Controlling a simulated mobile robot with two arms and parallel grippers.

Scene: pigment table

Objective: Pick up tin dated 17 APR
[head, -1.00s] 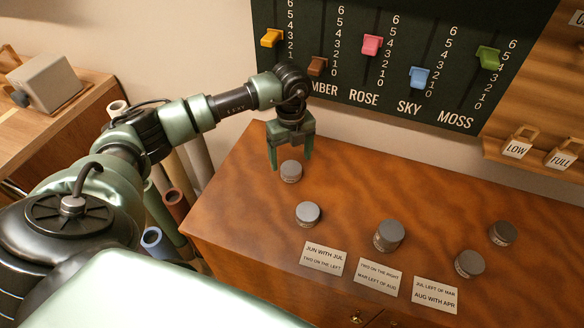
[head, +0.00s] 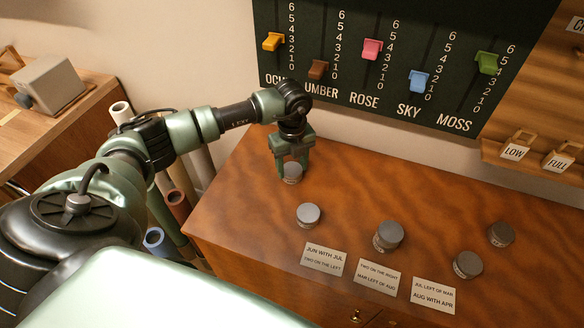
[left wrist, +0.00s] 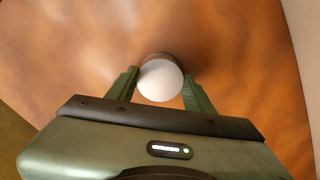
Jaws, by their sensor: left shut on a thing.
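My left gripper (head: 292,170) is lowered around a small round grey tin (head: 292,174) at the back left of the wooden table, and its fingers are shut on it. In the left wrist view the pale lid of this tin (left wrist: 160,80) lies between the two green fingers (left wrist: 160,92). The tin appears upright on the table. Its date label cannot be read. Other similar tins stand apart: one front left (head: 308,215), one in the middle (head: 388,236), one front right (head: 467,265) and one back right (head: 501,234). Their dates are too small to read. My right gripper is not in view.
Three white cards with clues, left (head: 324,258), middle (head: 378,278) and right (head: 433,295), lie along the front of the table (head: 400,190). A dark slider board (head: 400,60) hangs behind. Rolled tubes (head: 176,205) stand left of the table.

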